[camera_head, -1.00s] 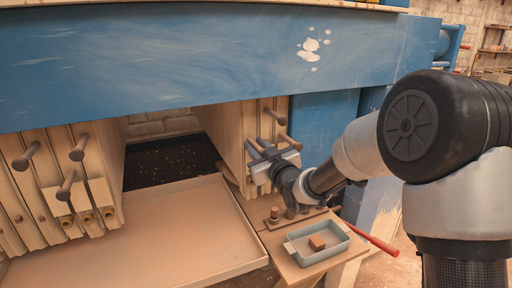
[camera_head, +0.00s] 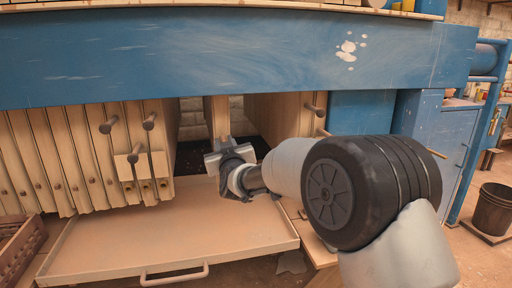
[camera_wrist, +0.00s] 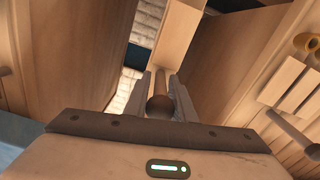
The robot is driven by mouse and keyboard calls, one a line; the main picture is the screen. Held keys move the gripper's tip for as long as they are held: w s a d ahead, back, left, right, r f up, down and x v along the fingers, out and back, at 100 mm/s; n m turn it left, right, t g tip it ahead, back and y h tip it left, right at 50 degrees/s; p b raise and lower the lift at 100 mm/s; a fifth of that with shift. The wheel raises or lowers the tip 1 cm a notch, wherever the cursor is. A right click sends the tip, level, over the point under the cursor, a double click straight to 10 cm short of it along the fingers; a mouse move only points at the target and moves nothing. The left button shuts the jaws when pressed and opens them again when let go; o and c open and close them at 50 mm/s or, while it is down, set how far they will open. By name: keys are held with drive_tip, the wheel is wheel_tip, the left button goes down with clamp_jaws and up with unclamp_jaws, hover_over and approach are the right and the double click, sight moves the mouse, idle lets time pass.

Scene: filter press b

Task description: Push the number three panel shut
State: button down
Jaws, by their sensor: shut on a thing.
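One wooden panel (camera_head: 217,108) stands alone in the gap between the panel stacks, apart from both. No number is readable on it. My gripper (camera_head: 226,156) is in front of this panel. In the wrist view its fingers (camera_wrist: 164,97) are closed around a brown round peg handle (camera_wrist: 158,108) that sticks out from the panel's edge. The left stack (camera_head: 75,150) has several panels side by side with brown pegs. The right stack (camera_head: 278,115) shows a peg at its front. My gripper hides the panel's lower front.
A wide tan drip tray (camera_head: 180,238) with a front handle lies below the panels. A blue beam (camera_head: 200,60) spans above. A brown crate (camera_head: 20,245) is at lower left, and a dark bucket (camera_head: 494,208) stands at far right.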

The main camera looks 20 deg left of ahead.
drive_tip(key=s+a+p, duration=0.4)
drive_tip(key=s+a, duration=0.5)
drive_tip(key=a, duration=0.3)
drive_tip(key=shift+s+a, duration=0.15)
drive_tip(key=shift+s, duration=0.05)
drive_tip(key=c, duration=1.6)
unclamp_jaws()
drive_tip(key=shift+a, duration=0.2)
drive_tip(key=shift+d, duration=0.1)
drive_tip(key=shift+d, duration=0.1)
drive_tip(key=p+v, duration=0.1)
drive_tip(key=v, duration=1.6)
drive_tip(key=shift+s+d, duration=0.1)
drive_tip(key=shift+s, duration=0.05)
